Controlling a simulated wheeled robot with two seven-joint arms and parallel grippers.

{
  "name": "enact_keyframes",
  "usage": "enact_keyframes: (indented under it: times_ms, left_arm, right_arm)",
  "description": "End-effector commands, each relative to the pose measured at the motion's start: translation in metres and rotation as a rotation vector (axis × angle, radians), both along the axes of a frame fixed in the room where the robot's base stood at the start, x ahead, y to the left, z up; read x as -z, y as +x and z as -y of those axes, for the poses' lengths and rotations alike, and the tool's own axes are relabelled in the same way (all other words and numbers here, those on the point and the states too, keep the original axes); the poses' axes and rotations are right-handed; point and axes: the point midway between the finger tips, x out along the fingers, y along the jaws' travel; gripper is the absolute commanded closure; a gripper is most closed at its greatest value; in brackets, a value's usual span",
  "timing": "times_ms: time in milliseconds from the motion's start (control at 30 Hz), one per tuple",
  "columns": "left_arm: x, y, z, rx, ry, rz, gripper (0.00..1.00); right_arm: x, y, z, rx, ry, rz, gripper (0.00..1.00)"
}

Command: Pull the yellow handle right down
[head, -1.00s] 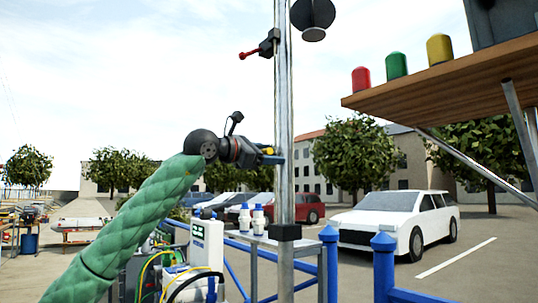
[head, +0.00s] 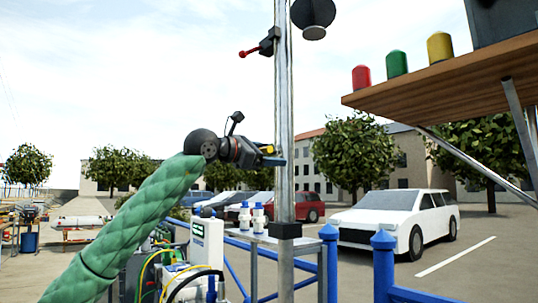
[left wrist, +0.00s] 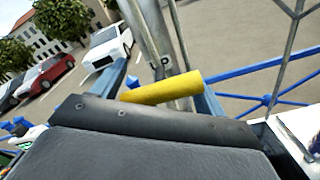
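The yellow handle (head: 264,148) shows at the metal pole (head: 284,100), partly hidden by my left gripper (head: 271,155). In the left wrist view the yellow handle (left wrist: 162,88) lies crosswise, slightly tilted, in the gap between two blue-grey fingers. The fingers stand apart on either side of it, so the gripper is open around the handle. Whether a finger touches it I cannot tell. My right gripper is not in view.
A red-knobbed lever (head: 250,52) sticks out from the pole higher up. A wooden shelf (head: 450,80) with red, green and yellow domes juts in at the right. Blue railing posts (head: 384,265) and a bench with bottles (head: 258,219) stand below.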

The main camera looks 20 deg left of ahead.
Motion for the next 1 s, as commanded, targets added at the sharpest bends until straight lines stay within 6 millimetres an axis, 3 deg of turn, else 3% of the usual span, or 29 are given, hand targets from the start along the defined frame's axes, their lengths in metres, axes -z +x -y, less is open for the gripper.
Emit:
enact_keyframes:
  times_ms: [267,700,1000]
  left_arm:
    - [0.000,-0.006,-0.005,-0.001,0.000,0.001,0.28]
    - [0.001,-0.054,-0.043,-0.001,0.000,0.000,0.28]
    - [0.000,-0.062,-0.049,-0.001,0.001,-0.001,0.28]
  right_arm:
    - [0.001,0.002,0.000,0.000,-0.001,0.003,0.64]
    - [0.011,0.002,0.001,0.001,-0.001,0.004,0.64]
    - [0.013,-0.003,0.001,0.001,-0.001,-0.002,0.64]
